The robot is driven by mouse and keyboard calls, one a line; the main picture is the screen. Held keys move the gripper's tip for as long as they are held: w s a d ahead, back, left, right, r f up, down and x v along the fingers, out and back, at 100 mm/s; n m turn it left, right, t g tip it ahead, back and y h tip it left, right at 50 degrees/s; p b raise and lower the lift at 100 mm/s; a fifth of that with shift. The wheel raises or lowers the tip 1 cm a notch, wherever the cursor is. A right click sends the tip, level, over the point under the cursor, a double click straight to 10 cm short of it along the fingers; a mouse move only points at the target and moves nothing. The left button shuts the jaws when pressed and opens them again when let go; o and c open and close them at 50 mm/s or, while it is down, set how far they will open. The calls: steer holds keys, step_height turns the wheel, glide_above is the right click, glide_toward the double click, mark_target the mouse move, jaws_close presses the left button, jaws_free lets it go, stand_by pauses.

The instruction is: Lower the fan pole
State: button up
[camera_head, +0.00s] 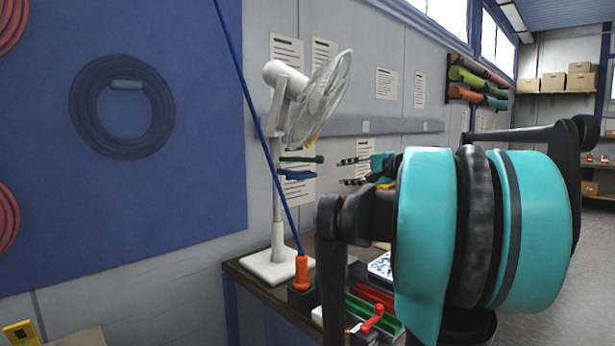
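A white fan (318,100) stands on a square white base (277,265) on the table, its head tilted up. Its upright pole (277,185) has a thin upper part and a thicker sleeve (278,238) at the bottom. My gripper (344,171) is to the right of the pole, pointing left, with its two dark fingers apart and nothing seen between them. It looks apart from the pole. My teal and black arm hides much of what lies behind it.
A blue rod with an orange handle (301,272) slants up in front of the fan pole. Green (302,159) and blue (297,175) pieces show between pole and gripper. Red and green items (372,305) crowd the table (262,292). A blue board (165,195) covers the left wall.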

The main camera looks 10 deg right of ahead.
mark_target(309, 177)
steer(key=x, duration=1.7)
steer(key=shift+w+a, duration=0.1)
jaws_close()
steer(key=shift+f, duration=0.1)
